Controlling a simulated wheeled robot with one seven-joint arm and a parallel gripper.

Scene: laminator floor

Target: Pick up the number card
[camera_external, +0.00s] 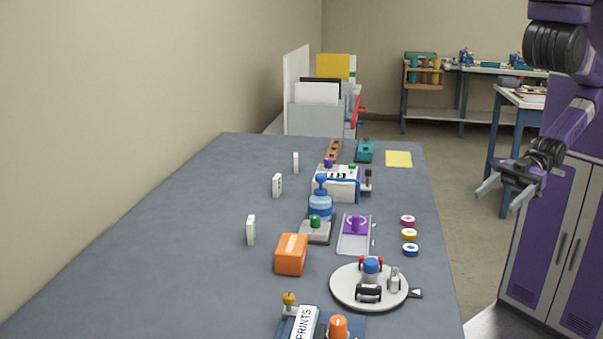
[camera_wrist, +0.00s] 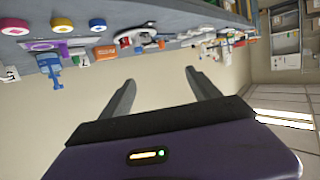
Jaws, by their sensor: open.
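Three small white upright cards stand along the left part of the table: a near one (camera_external: 251,230), a middle one (camera_external: 277,185) with dark marks, and a far one (camera_external: 296,162). I cannot tell for sure which is the number card; their marks are too small to read. In the wrist view, a white card with a dark mark (camera_wrist: 9,74) shows at the left edge. My gripper (camera_external: 505,193) is open and empty, raised off the table's right side, well apart from the cards. Its two spread fingers also show in the wrist view (camera_wrist: 160,77).
The grey table (camera_external: 180,240) has clear room at left. A wall bounds the left.

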